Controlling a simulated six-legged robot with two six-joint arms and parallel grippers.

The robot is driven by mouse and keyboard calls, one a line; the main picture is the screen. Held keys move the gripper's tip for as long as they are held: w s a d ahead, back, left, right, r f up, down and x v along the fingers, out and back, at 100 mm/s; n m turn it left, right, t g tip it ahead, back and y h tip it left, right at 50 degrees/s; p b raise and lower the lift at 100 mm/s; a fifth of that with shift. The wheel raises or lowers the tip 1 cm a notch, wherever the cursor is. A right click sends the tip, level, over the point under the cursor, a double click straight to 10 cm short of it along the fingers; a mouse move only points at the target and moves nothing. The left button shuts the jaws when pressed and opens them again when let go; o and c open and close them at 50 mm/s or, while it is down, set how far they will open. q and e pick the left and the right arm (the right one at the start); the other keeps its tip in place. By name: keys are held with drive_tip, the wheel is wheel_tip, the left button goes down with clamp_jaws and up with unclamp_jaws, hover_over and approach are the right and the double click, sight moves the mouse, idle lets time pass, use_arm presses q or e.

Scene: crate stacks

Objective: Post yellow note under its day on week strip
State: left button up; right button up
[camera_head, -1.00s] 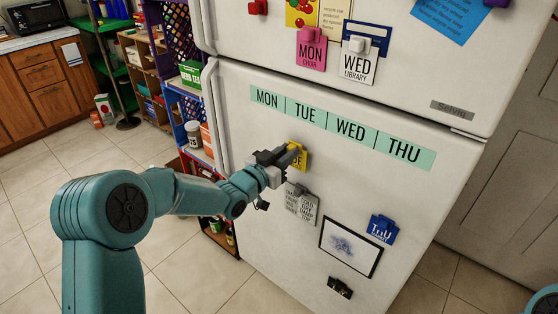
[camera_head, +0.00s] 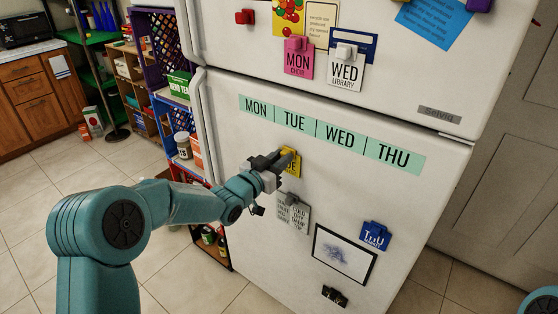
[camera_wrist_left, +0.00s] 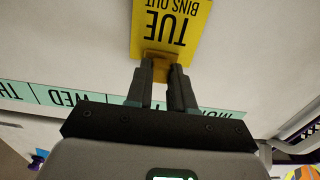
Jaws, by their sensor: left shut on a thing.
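The yellow note (camera_head: 291,164) is on the fridge's lower door, below the TUE part of the green week strip (camera_head: 330,136). In the left wrist view the note (camera_wrist_left: 182,28) reads TUE BINS OUT, upside down, with a yellow magnet (camera_wrist_left: 161,62) at its edge. My left gripper (camera_head: 286,157) is shut on this magnet and partly hides the note in the head view. The week strip (camera_wrist_left: 48,96) reads MON, TUE, WED, THU and is partly behind the gripper in the wrist view. My right gripper is not in view.
Just below the yellow note hangs a grey note (camera_head: 294,214). Lower right are a framed drawing (camera_head: 343,254), a blue THU note (camera_head: 375,235) and a dark clip (camera_head: 334,296). A pink MON note (camera_head: 298,62) and a white WED note (camera_head: 345,74) hang on the upper door.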

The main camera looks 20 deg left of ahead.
use_arm(q)
drive_tip(key=shift+b, duration=0.4)
idle(0.6)
idle(0.4)
drive_tip(key=o, duration=0.9)
drive_tip(key=shift+w, duration=0.1)
drive_tip(key=b+v, duration=0.3)
drive_tip(key=v, duration=0.4)
